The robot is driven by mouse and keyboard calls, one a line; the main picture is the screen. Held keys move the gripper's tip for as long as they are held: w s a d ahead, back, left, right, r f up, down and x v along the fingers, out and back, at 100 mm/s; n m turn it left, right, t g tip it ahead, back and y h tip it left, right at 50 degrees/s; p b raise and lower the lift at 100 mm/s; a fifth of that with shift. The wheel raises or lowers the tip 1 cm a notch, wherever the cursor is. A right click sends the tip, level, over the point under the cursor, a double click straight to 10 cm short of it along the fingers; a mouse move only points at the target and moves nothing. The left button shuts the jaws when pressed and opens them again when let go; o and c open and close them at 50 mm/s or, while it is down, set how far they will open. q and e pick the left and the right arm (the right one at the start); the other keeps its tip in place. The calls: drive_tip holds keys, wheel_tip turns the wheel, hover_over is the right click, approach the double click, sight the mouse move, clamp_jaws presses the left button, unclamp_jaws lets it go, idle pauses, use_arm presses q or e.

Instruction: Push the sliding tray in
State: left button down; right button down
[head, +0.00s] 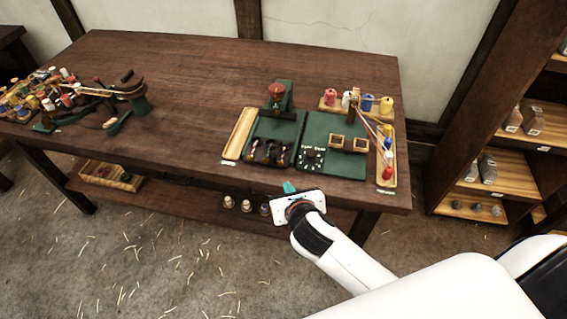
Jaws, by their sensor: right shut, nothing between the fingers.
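My right gripper (290,187) is in front of the table's near edge, below the green work mats. Its teal fingertips are together with nothing seen between them. My left gripper is not in view. Several shallow wooden trays show, and I cannot tell which is the sliding one. A narrow empty tray (237,141) lies at the left of the mats. A tray with coloured spools (386,180) lies along the right edge of the mats. A wooden tray (127,183) with a few small things sits low under the table at the left.
The dark wooden table (190,100) has a bare stretch in its middle. A green stand with a red top (277,92) and a rack of spools (330,97) stand behind the mats. Spools crowd the table's left end. A shelf unit (490,150) stands at right.

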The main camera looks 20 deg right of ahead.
approach(274, 160)
wheel_tip(274, 160, down, 3)
drive_tip(key=w, duration=0.2)
drive_tip(key=shift+w+d, duration=0.2)
drive_tip(key=shift+w, duration=1.45)
drive_tip(key=shift+d, duration=0.1)
